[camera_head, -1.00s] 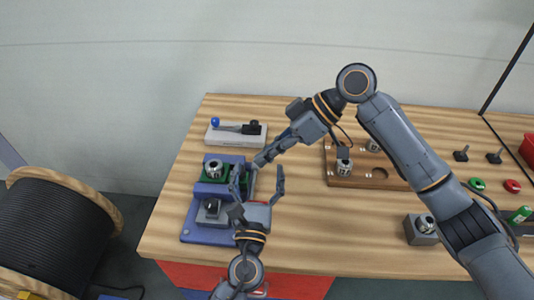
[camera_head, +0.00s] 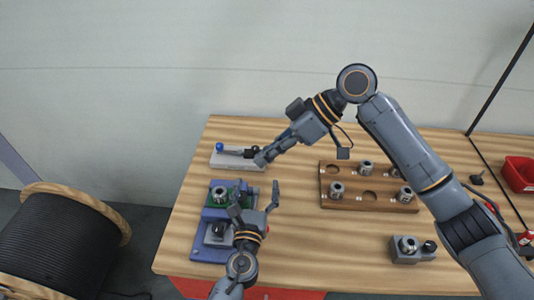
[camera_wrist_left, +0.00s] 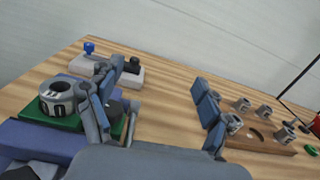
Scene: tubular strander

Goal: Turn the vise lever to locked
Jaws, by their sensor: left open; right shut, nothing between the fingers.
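In the left wrist view the blue knob (camera_wrist_left: 89,47) shows at the upper left, and the lever is partly hidden by a finger. My right gripper (camera_head: 261,160) is shut and empty, with its tip at the base's right end; I cannot tell whether they touch. My left gripper (camera_head: 254,189) is open and empty, nearer than the lever and right of a blue fixture.
The blue fixture (camera_head: 207,254) carries a green plate with a metal ring (camera_head: 219,194). A wooden rack (camera_head: 350,202) with metal rings stands right of centre. A grey block (camera_head: 405,257) sits front right. A cable reel (camera_head: 55,245) stands left of the table.

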